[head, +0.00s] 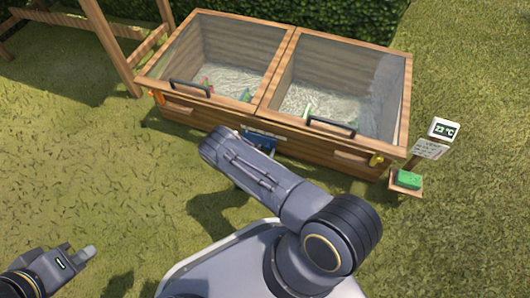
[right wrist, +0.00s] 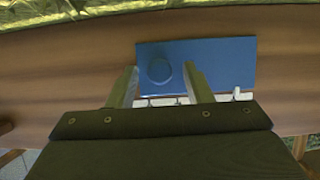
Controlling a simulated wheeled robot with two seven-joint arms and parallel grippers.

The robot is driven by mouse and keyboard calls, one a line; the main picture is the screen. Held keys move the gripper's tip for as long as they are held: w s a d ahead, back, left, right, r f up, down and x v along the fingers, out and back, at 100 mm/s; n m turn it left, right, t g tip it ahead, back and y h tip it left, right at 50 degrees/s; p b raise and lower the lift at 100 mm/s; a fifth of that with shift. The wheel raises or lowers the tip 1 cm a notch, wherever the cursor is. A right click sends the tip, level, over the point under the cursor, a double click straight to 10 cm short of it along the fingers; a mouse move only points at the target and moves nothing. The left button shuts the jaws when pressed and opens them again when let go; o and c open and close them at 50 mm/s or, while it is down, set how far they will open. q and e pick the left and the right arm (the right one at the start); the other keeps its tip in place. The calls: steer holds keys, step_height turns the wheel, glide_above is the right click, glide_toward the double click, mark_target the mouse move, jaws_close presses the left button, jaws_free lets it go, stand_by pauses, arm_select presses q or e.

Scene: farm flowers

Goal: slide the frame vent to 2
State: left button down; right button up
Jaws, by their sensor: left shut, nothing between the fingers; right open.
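The wooden cold frame (head: 345,150) stands ahead with two glazed lids. Its blue vent plate (head: 258,139) is on the middle of the front wall, partly hidden by my right arm in the head view. In the right wrist view the blue plate (right wrist: 225,62) carries a round blue knob (right wrist: 159,72), with white marks along its edge; I cannot read any numbers. My right gripper (right wrist: 161,68) is open, its fingertips on either side of the knob; contact cannot be told. My left gripper (head: 78,257) is shut and empty over the grass at lower left.
Both lids are down, with black handles (head: 331,126). An orange latch (head: 376,159) is at the front right. A 23 °C display (head: 443,129), a paper sign (head: 429,149) and a green sponge (head: 408,179) on a small stand are to the right. Open grass lies on the left.

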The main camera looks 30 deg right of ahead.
jaws_close()
steer(key=s+d, duration=0.2)
steer(key=s, duration=0.1)
steer(key=s+d+p, duration=0.1)
steer(key=s+d, duration=0.2)
steer(key=shift+s+d, duration=0.1)
stand_by(0.3)
jaws_free()
steer(key=shift+r+p, duration=0.1)
steer(key=shift+p, duration=0.2)
